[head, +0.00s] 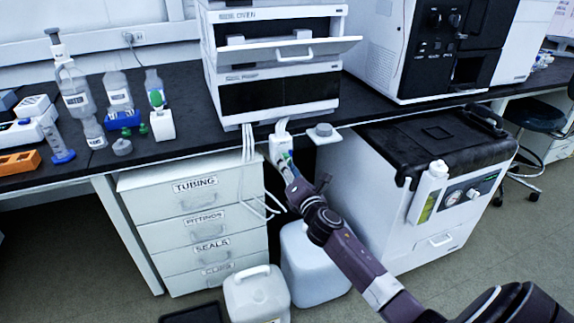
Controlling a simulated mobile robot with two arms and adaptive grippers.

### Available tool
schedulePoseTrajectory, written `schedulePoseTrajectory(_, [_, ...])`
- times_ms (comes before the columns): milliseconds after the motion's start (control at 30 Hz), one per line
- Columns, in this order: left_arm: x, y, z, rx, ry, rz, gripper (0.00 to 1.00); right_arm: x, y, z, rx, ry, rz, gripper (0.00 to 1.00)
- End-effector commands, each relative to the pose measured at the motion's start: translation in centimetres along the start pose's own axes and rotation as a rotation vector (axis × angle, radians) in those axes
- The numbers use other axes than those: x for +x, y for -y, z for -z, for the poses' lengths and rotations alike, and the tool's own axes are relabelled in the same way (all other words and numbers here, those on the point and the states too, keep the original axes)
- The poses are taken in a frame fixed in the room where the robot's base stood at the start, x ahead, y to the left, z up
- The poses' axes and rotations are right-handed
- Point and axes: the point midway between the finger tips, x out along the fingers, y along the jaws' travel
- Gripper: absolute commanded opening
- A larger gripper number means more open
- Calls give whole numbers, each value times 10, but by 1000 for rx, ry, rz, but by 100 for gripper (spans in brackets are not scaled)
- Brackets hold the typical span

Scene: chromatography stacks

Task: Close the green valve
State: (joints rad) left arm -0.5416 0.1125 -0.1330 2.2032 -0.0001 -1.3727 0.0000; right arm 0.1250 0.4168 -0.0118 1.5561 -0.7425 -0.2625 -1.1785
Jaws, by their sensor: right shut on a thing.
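The green valve (287,155) shows as a small patch of green on a white fitting (279,143), just below the bench's front edge beneath the stacked instrument. My right arm reaches up from the lower right. Its gripper (287,166) is at the valve, shut on it, and hides most of it. The valve's handle angle cannot be made out. My left gripper is not in view.
White tubes (249,146) hang beside the valve. A small shelf with a grey cap (323,130) is just right. A drawer cabinet (193,225), white jugs (257,294) and a wheeled unit (433,248) surround the arm. Bottles (76,97) stand on the bench.

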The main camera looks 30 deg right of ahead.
Motion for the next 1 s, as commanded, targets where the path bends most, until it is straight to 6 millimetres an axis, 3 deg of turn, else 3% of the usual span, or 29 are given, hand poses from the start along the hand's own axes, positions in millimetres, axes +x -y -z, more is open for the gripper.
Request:
schedulePoseTrajectory(500, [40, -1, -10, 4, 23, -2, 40, 0, -2, -2, 480, 2, 1, 5])
schedulePoseTrajectory(1000, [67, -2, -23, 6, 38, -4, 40, 0, -1, -2, 740, 3, 0, 5])
